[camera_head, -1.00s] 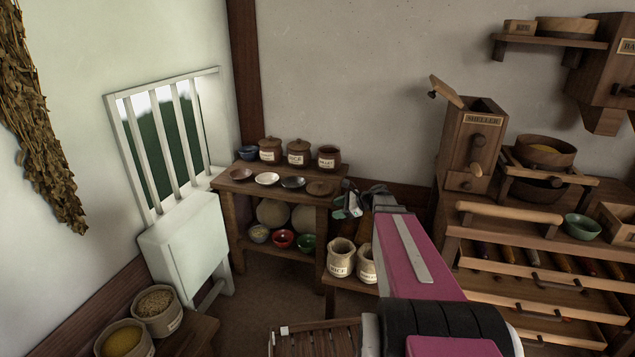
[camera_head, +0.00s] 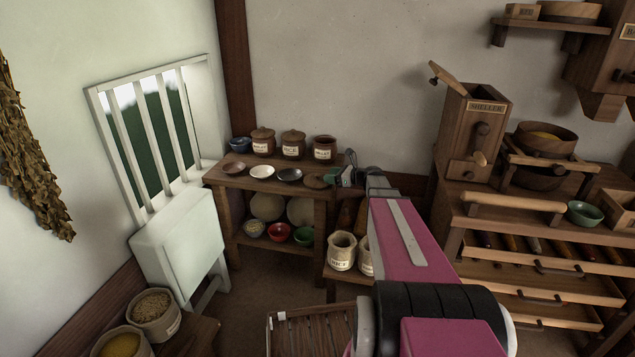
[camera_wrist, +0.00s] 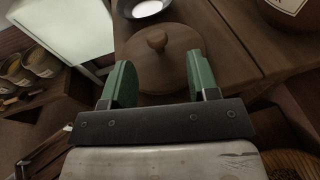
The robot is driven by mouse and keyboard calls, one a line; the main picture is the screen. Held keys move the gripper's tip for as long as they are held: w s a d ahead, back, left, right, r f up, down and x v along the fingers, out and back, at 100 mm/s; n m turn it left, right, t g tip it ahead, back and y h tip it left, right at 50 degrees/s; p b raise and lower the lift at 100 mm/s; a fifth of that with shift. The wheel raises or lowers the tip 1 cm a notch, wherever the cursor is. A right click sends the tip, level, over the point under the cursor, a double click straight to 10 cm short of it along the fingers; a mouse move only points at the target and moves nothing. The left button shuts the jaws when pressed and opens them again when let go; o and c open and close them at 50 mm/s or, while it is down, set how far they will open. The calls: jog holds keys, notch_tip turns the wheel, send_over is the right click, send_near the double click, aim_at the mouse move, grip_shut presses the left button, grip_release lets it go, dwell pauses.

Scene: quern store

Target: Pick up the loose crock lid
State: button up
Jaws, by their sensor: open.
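The loose crock lid (camera_head: 314,181) is a round brown wooden disc with a small knob. It lies flat near the front right corner of the wooden shelf table (camera_head: 273,185). In the wrist view the lid (camera_wrist: 165,62) lies just beyond and between my green fingertips, its knob near the middle. My gripper (camera_wrist: 160,85) is open and empty, with a finger at each side of the lid's near part. In the head view my gripper (camera_head: 343,172) is at the table's right end, beside the lid. Whether the fingers touch the lid cannot be told.
Several small dishes, such as a white one (camera_head: 262,171), stand left of the lid. Labelled crocks stand behind, and the open one (camera_head: 324,148) has no lid. Bowls sit on the lower shelf. A rice sack (camera_head: 342,251) stands below at the right.

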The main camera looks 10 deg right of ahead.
aim_at(318, 174)
jog(key=shift+x, duration=2.4)
jog(key=shift+s+a+r, duration=0.1)
jog(key=shift+s+r, duration=0.05)
jog(key=shift+r, duration=0.05)
jog(key=c, duration=1)
jog(key=shift+r, duration=0.1)
